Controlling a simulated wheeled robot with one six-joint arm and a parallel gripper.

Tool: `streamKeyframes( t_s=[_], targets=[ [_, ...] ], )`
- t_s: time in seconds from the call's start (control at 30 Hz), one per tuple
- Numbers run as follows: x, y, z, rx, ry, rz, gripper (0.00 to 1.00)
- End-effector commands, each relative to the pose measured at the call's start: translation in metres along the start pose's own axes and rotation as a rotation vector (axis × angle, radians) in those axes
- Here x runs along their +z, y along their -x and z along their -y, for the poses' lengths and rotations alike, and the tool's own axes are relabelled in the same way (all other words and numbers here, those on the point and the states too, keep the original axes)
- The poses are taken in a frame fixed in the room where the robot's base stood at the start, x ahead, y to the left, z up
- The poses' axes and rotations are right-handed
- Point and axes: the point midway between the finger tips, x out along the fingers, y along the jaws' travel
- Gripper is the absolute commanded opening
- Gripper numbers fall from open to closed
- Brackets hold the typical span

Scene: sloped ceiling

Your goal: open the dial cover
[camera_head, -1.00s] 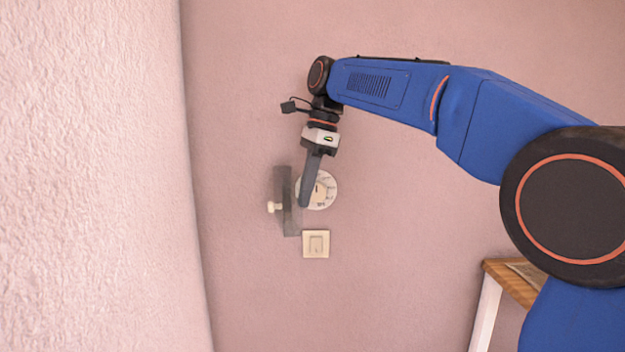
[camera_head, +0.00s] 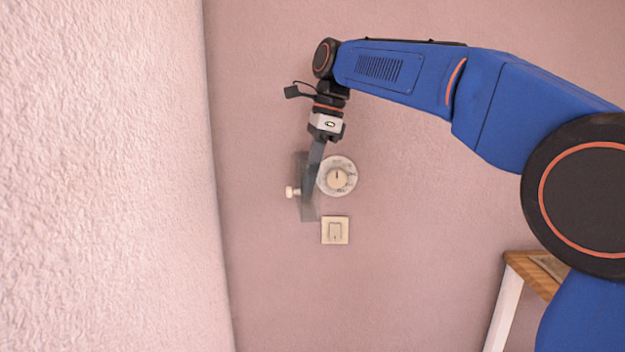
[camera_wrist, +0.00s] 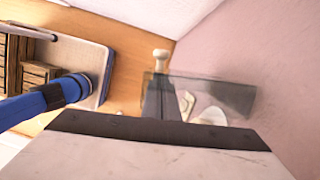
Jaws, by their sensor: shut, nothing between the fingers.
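The dial (camera_head: 337,177), round and pale with a central knob, is on the pink wall and faces the camera uncovered. Its see-through grey cover (camera_head: 308,213) stands swung out at the dial's left side, with a cream knob (camera_head: 292,192) on its left. In the wrist view the cover (camera_wrist: 222,93) juts across the picture, with the cream knob (camera_wrist: 161,56) at its far end. My gripper (camera_head: 308,198) is shut and empty, its fingers pointing down between the cover and the dial, overlapping the cover. Whether they touch it cannot be told.
A square cream switch (camera_head: 335,230) is on the wall just below the dial. A textured pale wall (camera_head: 110,180) fills the left side. A wooden-topped piece of furniture with a white leg (camera_head: 505,310) stands at lower right.

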Motion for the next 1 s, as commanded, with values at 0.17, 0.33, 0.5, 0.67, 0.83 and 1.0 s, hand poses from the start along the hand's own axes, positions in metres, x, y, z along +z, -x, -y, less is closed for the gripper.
streamKeyframes(
  t_s=[0.17, 0.33, 0.5, 0.67, 0.83, 1.0],
  targets=[
    [0.013, -0.003, 0.002, -0.025, -0.098, -0.001, 0.00],
    [0.026, -0.007, 0.006, -0.054, -0.216, 0.000, 0.00],
    [0.036, -0.009, 0.012, -0.081, -0.322, -0.001, 0.00],
    [0.043, -0.011, 0.017, -0.083, -0.332, -0.001, 0.00],
    [0.048, -0.012, 0.019, -0.083, -0.331, 0.000, 0.00],
    [0.049, -0.012, 0.020, -0.083, -0.331, 0.000, 0.00]
  ],
)
